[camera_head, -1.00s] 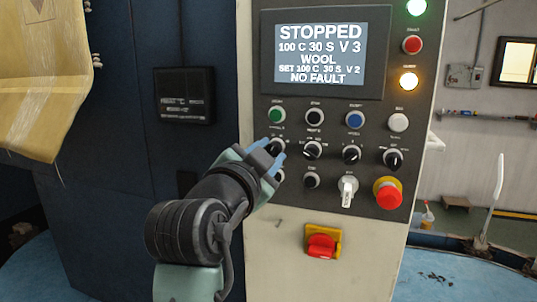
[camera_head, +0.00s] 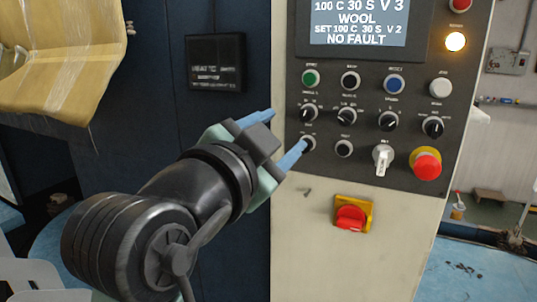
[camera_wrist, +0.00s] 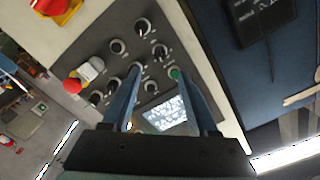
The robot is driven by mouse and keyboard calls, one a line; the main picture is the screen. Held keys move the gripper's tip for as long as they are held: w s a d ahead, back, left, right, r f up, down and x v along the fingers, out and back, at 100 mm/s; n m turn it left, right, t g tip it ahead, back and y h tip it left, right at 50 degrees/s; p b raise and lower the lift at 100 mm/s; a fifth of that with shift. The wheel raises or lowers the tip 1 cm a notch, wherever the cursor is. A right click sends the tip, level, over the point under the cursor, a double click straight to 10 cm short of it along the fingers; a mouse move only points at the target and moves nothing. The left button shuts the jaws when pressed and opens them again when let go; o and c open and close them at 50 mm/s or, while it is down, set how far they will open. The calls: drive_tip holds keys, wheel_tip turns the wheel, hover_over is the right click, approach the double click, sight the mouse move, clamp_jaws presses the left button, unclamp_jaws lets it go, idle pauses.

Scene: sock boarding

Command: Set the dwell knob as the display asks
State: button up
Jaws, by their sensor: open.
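The display (camera_head: 358,22) reads 100 C 30 S V 3, WOOL, SET 100 C 30 S V 2, NO FAULT; its top line is cut off. Below it is a row of black knobs: far left (camera_head: 308,113), second (camera_head: 347,117), third (camera_head: 388,120) and far right (camera_head: 433,126). Another knob (camera_head: 308,143) sits under the far-left one. Their labels are too small to read, so I cannot tell which is dwell. My gripper (camera_head: 288,129) is open and empty at the panel's left edge. In the wrist view its fingers (camera_wrist: 157,65) point at the panel, near the row's end knob (camera_wrist: 160,50).
Green (camera_head: 310,78), black (camera_head: 349,80), blue (camera_head: 393,84) and white (camera_head: 440,87) buttons sit above the knobs. Below are a white-handled switch (camera_head: 382,160), a red emergency stop (camera_head: 426,164) and a red-and-yellow switch (camera_head: 351,217). Yellowish fabric (camera_head: 55,60) hangs at left.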

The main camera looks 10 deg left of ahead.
drive_tip(key=shift+b+v, duration=0.3)
drive_tip(key=shift+v, duration=1.4)
drive_tip(key=shift+d, duration=0.1)
drive_tip(key=s+d+r+n+t+y, duration=0.4)
drive_tip(key=s+r+n+t+y, duration=0.1)
drive_tip(key=s+r+n+t, duration=0.5)
wheel_tip(320, 180, up, 3)
drive_tip(key=shift+s+f+n+y, duration=0.15)
drive_tip(key=shift+s+n+y, duration=0.15)
drive_tip(key=shift+s+n, duration=0.5)
drive_tip(key=shift+w+d, duration=0.15)
drive_tip(key=shift+w, duration=0.1)
